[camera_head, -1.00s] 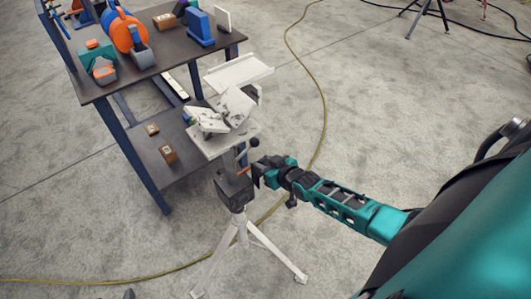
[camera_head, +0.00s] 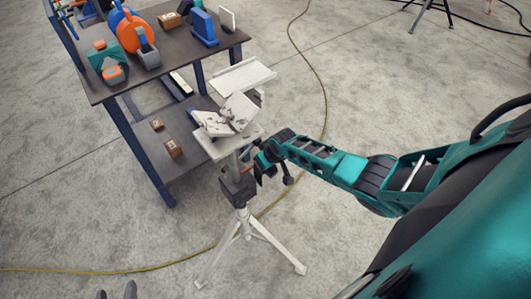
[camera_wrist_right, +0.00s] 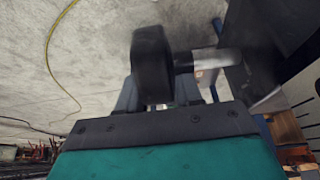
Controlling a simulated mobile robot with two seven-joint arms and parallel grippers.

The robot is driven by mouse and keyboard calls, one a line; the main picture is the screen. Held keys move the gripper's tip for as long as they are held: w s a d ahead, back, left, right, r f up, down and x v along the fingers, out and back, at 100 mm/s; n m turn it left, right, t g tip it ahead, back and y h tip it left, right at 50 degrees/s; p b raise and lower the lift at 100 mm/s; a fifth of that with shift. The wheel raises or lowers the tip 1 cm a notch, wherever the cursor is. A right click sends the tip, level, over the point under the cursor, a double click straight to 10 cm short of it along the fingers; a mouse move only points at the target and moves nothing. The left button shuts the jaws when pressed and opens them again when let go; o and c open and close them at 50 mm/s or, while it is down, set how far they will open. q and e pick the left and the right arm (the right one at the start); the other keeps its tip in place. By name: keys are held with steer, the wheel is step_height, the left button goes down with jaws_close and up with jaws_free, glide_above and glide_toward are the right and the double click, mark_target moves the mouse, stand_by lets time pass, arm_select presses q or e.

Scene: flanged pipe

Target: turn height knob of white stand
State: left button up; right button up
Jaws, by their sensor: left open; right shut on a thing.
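The white stand (camera_head: 228,242) is a tripod with a dark box (camera_head: 238,190) below its top plate. A white, angular piece rests on that plate. My right gripper (camera_head: 262,167) is at the right side of the dark box, where the height knob is mostly hidden by it in the head view. The right wrist view shows the dark height knob (camera_wrist_right: 152,62), blurred, on a pale metal shaft, with the jaws of my right gripper (camera_wrist_right: 170,92) shut on it. My left gripper (camera_head: 116,293) shows only two dark, parted fingertips at the bottom edge.
A dark workbench (camera_head: 157,77) with coloured tools stands behind and left of the stand. Its lower shelf (camera_head: 190,160) holds small brown boxes (camera_head: 173,148). A yellow cable (camera_head: 322,95) crosses the floor. The floor right of the stand is open.

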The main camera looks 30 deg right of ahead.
mark_target(274, 169)
stand_by(0.5)
steer(key=o, duration=1)
steer(key=shift+c, duration=0.2)
steer(key=shift+s+r+p, duration=0.1)
steer(key=shift+r+p, duration=0.2)
steer(key=p+v, duration=0.3)
steer(key=v, duration=0.2)
steer(key=shift+r, duration=0.1)
steer(key=v, duration=0.5)
steer(key=shift+r, duration=0.1)
steer(key=shift+v, duration=0.9)
